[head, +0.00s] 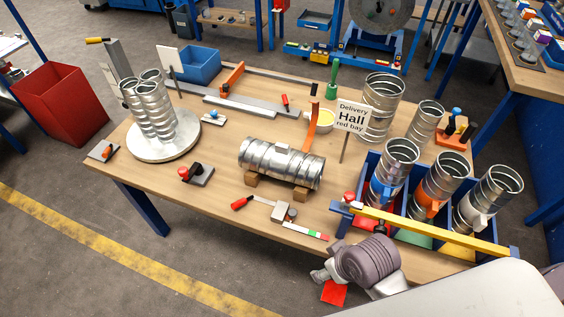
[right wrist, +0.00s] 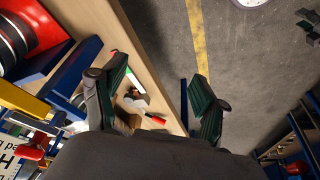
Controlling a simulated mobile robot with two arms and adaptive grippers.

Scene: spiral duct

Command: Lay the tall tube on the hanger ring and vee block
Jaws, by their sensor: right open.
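A ribbed silver tube (head: 282,163) lies on its side on brown wooden blocks (head: 300,193) at the middle of the table. An upright orange strip (head: 310,130) stands just behind it. Several silver tubes (head: 155,105) stand close together on a round white plate (head: 165,143) at the left. A wide silver tube (head: 380,105) and a narrower one (head: 424,122) stand at the back right. I cannot tell which is the tall tube, nor make out the hanger ring surely. My right gripper (right wrist: 158,72) is open and empty at the table's front edge. My left gripper is not in view.
A blue crate (head: 372,165) at the right holds three tilted tubes with coloured bands, with a yellow bar (head: 430,230) along its front. A red-handled tool (head: 242,203) lies near the front edge.

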